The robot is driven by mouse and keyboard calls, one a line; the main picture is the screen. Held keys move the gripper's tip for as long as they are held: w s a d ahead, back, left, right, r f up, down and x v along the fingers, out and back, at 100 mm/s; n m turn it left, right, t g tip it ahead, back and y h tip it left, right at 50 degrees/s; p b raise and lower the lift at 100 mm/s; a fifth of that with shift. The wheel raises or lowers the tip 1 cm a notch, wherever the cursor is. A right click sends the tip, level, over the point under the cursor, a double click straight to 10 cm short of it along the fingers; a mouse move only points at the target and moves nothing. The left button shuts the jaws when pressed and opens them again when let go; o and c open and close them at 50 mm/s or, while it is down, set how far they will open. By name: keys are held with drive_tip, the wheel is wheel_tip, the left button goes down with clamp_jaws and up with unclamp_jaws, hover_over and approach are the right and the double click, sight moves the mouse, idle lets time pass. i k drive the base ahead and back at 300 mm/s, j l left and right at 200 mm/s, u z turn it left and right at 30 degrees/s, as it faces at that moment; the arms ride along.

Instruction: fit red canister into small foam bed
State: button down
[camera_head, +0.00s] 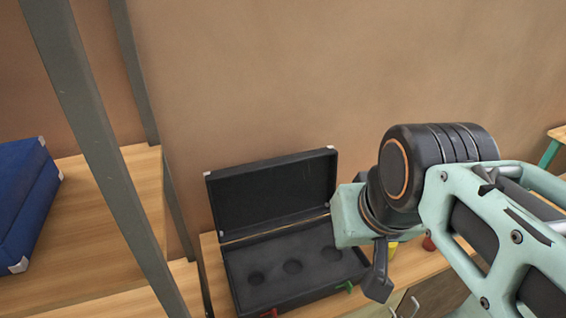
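An open black case (270,190) stands on a wooden surface in the lower middle. Its dark foam bed (275,291) has three round recesses of differing size, all empty. A small red thing (428,243) shows to the right of the case, mostly hidden behind my arm; it may be the red canister, but I cannot tell. My gripper (378,284) points down just right of the case, above the wooden surface. Only one dark finger shows clearly, so its opening and anything in it cannot be made out.
A yellow thing (392,249) is partly hidden behind my gripper. Small red (268,313) and green (348,287) pieces sit at the case's front edge. A blue case (25,200) lies on a wooden shelf at left, behind a grey metal post (95,140). A brown wall is behind.

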sight(288, 270)
drive_tip(key=z, duration=1.3)
drive_tip(key=l+u, duration=0.15)
drive_tip(key=l, duration=0.2)
drive_tip(key=k+l+u, duration=0.15)
drive_tip(key=l, duration=0.15)
drive_tip(key=i+l+u, duration=0.2)
drive_tip(key=i+l, duration=0.15)
drive_tip(key=i+l+u, duration=0.45)
drive_tip(key=i+l, duration=0.15)
drive_tip(key=l, duration=0.25)
drive_tip(key=i+l+u, duration=0.1)
drive_tip(key=l, duration=0.4)
drive_tip(key=j, duration=0.45)
drive_tip(key=i, duration=0.05)
